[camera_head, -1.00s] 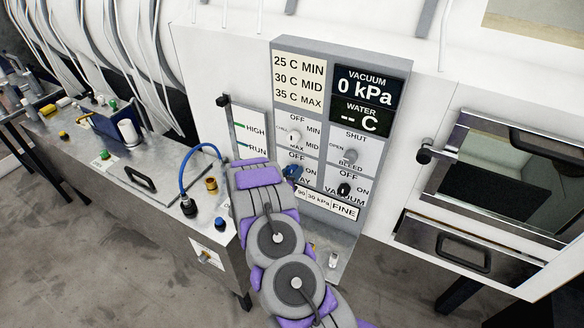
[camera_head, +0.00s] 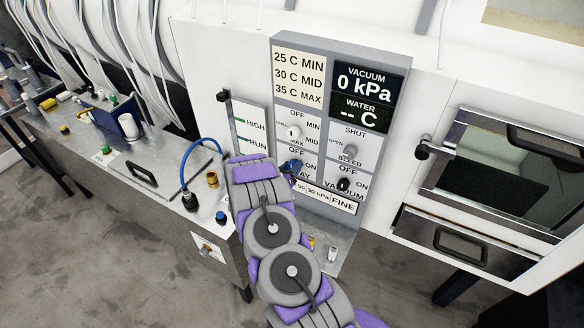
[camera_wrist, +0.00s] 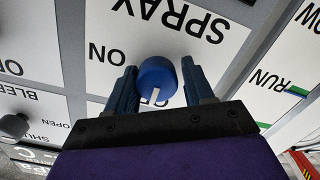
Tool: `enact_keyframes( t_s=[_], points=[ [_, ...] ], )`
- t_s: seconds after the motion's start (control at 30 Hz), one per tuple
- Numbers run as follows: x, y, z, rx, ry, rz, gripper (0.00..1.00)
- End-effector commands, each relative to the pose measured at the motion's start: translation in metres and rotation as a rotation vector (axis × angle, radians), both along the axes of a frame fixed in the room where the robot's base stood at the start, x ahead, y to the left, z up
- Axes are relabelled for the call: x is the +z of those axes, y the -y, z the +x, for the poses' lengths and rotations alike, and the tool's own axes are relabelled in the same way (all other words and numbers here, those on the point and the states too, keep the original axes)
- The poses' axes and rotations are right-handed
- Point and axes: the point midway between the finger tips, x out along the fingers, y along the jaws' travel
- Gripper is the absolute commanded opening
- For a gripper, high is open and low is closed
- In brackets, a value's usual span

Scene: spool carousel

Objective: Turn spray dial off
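The blue spray dial (camera_wrist: 157,75) is on the white SPRAY panel (camera_wrist: 115,25), seen upside down in the wrist view. A white mark on the dial points down in that view, toward the partly hidden OFF label (camera_wrist: 153,102). The ON label is at its left. My gripper (camera_wrist: 158,70) has its two blue fingers on either side of the dial, with narrow gaps visible.
Other knobs sit close by: the white water knob (camera_head: 292,132), the grey bleed knob (camera_head: 349,151) and the black vacuum knob (camera_head: 344,184). A metal bench (camera_head: 165,210) with a blue hose stands left. A glass-fronted door (camera_head: 490,170) is at right.

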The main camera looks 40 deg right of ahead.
Motion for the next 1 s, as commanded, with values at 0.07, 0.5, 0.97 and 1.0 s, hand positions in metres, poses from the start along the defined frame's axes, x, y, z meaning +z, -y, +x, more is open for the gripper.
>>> enact_keyframes(
  t_s=[0.07, 0.5, 0.97, 1.0],
  points=[
    [0.001, 0.0, 0.0, -0.001, 0.001, 0.0, 0.6],
    [0.002, -0.005, -0.003, -0.002, 0.004, 0.001, 0.69],
    [0.007, -0.089, -0.037, 0.002, 0.003, 0.0, 0.69],
    [0.007, -0.097, -0.04, 0.003, 0.003, 0.002, 0.69]
  ],
)
